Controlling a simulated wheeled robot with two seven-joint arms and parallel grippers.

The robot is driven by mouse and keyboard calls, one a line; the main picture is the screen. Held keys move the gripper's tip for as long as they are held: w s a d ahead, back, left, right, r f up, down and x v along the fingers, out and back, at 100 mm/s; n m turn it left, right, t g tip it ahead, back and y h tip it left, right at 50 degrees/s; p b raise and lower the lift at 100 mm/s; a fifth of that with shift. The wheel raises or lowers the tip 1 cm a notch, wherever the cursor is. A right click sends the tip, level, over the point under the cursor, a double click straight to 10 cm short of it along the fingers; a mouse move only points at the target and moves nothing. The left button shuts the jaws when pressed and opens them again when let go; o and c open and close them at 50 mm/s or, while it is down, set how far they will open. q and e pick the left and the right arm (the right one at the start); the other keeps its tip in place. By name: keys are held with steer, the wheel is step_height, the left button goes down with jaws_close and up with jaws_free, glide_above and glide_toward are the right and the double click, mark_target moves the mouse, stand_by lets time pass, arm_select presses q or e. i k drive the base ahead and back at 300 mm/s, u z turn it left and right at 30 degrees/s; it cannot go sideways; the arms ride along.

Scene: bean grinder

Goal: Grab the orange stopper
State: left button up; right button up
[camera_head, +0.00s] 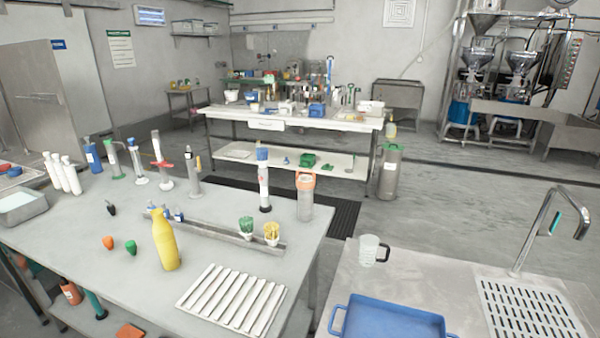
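A small orange stopper (108,243) lies on the grey table (60,235) at the left, near its front part. A similar green stopper (131,247) lies just to its right, a small gap apart. A container with an orange top (305,182) stands at the table's back right. Neither of my grippers is in view. Nothing covers the orange stopper.
A yellow bottle (166,240) stands right of the stoppers. A ribbed white tray (232,299) lies at the front right. Several tall bottles and cylinders stand along the back. A second counter holds a blue tray (388,317) and a glass mug (369,251).

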mark_target(108, 241)
steer(key=u, duration=1.4)
steer(key=k, duration=0.5)
steer(key=u, duration=1.1)
steer(key=i, duration=1)
steer(key=z, duration=2.5)
